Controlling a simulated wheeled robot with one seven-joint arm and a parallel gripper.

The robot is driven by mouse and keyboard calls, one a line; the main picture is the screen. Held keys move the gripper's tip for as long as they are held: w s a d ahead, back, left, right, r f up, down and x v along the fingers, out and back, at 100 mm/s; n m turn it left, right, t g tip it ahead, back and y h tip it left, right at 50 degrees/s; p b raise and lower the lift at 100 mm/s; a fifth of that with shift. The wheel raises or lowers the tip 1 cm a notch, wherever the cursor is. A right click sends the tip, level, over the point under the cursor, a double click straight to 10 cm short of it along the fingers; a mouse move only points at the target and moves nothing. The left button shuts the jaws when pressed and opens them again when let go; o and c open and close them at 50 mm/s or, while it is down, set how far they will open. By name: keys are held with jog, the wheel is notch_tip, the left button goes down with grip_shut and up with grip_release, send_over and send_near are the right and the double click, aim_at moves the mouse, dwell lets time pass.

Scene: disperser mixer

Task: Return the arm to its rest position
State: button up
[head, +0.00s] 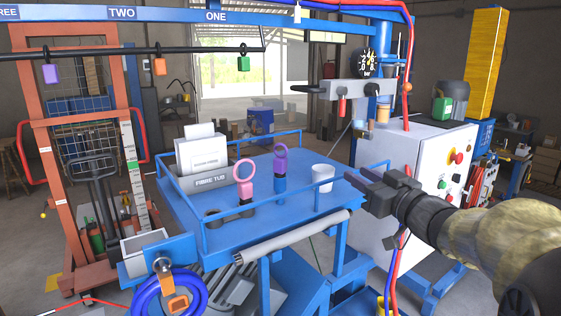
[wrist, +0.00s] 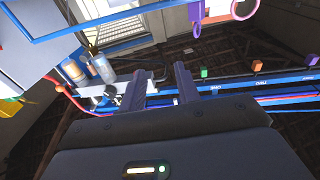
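My gripper (head: 360,176) is at the right of the head view, with its fingers pointing left over the right end of the blue cart. My arm reaches in from the right edge of that view. In the wrist view my gripper (wrist: 158,80) has its two dark fingers spread apart, with nothing held between them. The white cup (head: 322,178) stands on the cart just left of the fingers, apart from them as seen from the head. The wrist view looks tilted, and a pink ring (wrist: 245,8) shows at its top.
The blue cart (head: 262,218) has raised rails and holds a pink-ringed tool (head: 245,188), a purple-topped tool (head: 280,170) and a fibre tub (head: 203,160). The white control cabinet (head: 415,155) stands behind my gripper. A red hose (head: 407,60) hangs above. Open floor lies behind the cart.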

jog(key=s+d+f+m+g+h, duration=0.1)
jog(key=d+f+m+g+h, duration=0.15)
jog(key=f+h, duration=0.45)
jog(key=s+d+f+m+g+h, duration=0.1)
jog(key=f+m+h, duration=0.15)
jog(key=f, duration=0.85)
jog(key=s+a+f+g, duration=0.2)
jog(key=s+f+g, duration=0.3)
jog(key=s+f, duration=0.2)
jog(key=s+a+f+m+g, duration=0.1)
jog(key=s+a+f+g, duration=0.2)
jog(key=s+f+g, duration=0.2)
jog(key=s+f, duration=0.3)
jog(key=s, duration=0.3)
jog(key=shift+s+a, duration=0.2)
jog(key=shift+s, duration=0.2)
